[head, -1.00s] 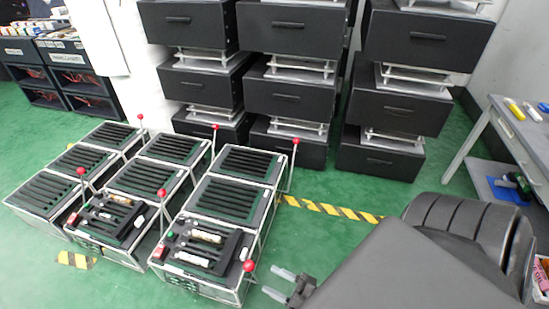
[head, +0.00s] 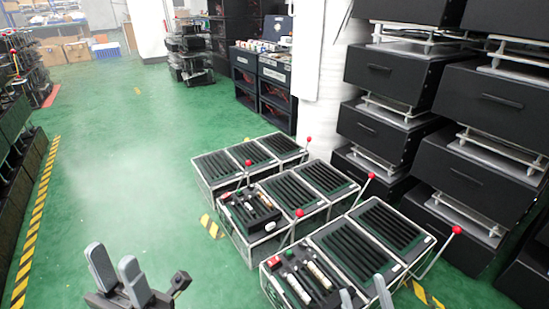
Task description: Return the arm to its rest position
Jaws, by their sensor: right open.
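Lever fixtures stand in rows on the floor at the lower middle right of the head view. The near one (head: 372,233) has black slotted tops and a front panel with a red button and pale cylinders. Red-ball levers rise beside them, including a near right lever (head: 457,229), a middle lever (head: 371,175) and a front lever (head: 299,213). My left gripper (head: 112,256) is at the lower left over bare floor, its grey fingers apart and empty. My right gripper (head: 364,291) shows only its fingertips at the bottom edge, spread apart, in front of the near fixture.
Stacked black drawer units (head: 400,75) stand behind the fixtures on the right. A white pillar (head: 325,85) and dark shelves (head: 262,85) are at the back. Green floor (head: 120,150) is open on the left. A yellow-black stripe (head: 35,220) runs along the far left.

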